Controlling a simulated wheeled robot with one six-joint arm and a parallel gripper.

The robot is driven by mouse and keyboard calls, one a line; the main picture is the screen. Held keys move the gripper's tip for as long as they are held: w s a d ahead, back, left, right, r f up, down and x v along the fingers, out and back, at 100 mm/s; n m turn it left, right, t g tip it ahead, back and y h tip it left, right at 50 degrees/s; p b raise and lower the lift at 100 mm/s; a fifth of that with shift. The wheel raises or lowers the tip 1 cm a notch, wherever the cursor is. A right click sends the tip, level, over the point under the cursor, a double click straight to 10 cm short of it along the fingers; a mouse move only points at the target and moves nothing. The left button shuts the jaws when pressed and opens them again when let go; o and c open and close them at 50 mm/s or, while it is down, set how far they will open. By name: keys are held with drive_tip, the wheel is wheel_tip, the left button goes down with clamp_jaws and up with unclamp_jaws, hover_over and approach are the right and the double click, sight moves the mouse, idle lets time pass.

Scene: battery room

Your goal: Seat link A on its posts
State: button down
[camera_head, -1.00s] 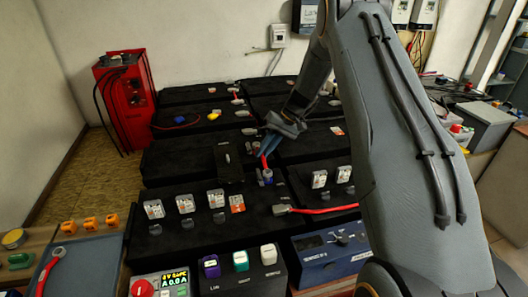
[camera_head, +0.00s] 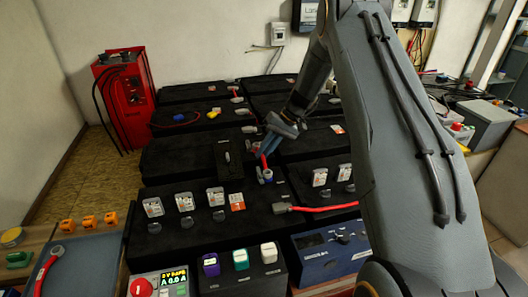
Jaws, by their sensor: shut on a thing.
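My gripper (camera_head: 267,147) is shut on a short red link (camera_head: 264,161), between two rows of black battery blocks in the middle of the view. At this size I cannot tell whether the link touches or sits over the posts. The link's upper part is hidden by the fingers, and no letter can be read on it.
Another red cable (camera_head: 325,208) with a grey end lies across the front blocks. A red link (camera_head: 48,264) lies on the grey mat at lower left. Several orange-and-white tags stand on the front block (camera_head: 180,232). A red charger (camera_head: 126,100) stands at the left.

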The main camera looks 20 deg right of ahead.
drive_tip(key=shift+f+b, duration=0.45)
drive_tip(key=shift+f, duration=0.15)
idle(1.1)
drive_tip(key=c, duration=1.3)
unclamp_jaws()
drive_tip(key=shift+r, duration=0.15)
wheel_tip(320, 180, up, 8)
drive_tip(key=p, duration=0.3)
idle(0.4)
drive_tip(key=s+r+h, duration=0.3)
drive_tip(key=s, duration=1.5)
drive_tip(key=s+a+r+h, duration=0.1)
drive_tip(key=s+r+h, duration=0.2)
drive_tip(key=s, duration=1.5)
drive_tip(key=shift+r+h, duration=0.4)
drive_tip(key=shift+r, duration=0.25)
